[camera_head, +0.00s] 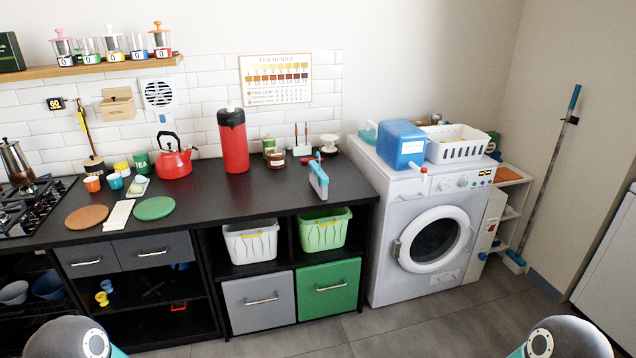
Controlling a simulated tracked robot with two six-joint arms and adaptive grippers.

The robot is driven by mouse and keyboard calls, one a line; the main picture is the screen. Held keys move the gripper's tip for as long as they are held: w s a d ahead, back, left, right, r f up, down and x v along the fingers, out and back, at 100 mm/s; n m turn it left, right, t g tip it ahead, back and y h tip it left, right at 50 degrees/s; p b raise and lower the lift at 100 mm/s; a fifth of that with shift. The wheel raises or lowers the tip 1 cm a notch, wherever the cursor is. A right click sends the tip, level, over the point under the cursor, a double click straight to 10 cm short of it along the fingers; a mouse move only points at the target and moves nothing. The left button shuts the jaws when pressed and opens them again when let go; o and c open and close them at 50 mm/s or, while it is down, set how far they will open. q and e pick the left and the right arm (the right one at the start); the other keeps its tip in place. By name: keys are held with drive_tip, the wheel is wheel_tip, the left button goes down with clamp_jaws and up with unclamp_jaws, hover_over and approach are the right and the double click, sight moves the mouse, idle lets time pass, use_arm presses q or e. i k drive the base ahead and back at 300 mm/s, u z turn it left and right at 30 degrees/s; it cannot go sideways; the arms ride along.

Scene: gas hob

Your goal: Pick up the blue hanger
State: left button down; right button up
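I cannot make out a blue hanger clearly in the head view. A slim upright object with a light blue top edge (318,180) stands at the front right of the black counter (230,190); I cannot tell what it is. A small light blue piece (366,135) lies at the back left of the washing machine top, partly behind a blue box (401,145). Neither of my grippers shows; only rounded grey parts of my arms appear at the bottom left and bottom right edges.
A white washing machine (437,240) stands right of the counter, with a white basket (457,147) on top. A red dispenser (233,142) and red kettle (174,158) stand on the counter. A blue-handled mop (548,170) leans at the right wall. Floor in front is clear.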

sight(319, 180)
drive_tip(key=u, duration=0.15)
drive_tip(key=i, duration=0.45)
drive_tip(key=u, duration=0.75)
drive_tip(key=i, duration=1.8)
drive_tip(key=z, duration=0.55)
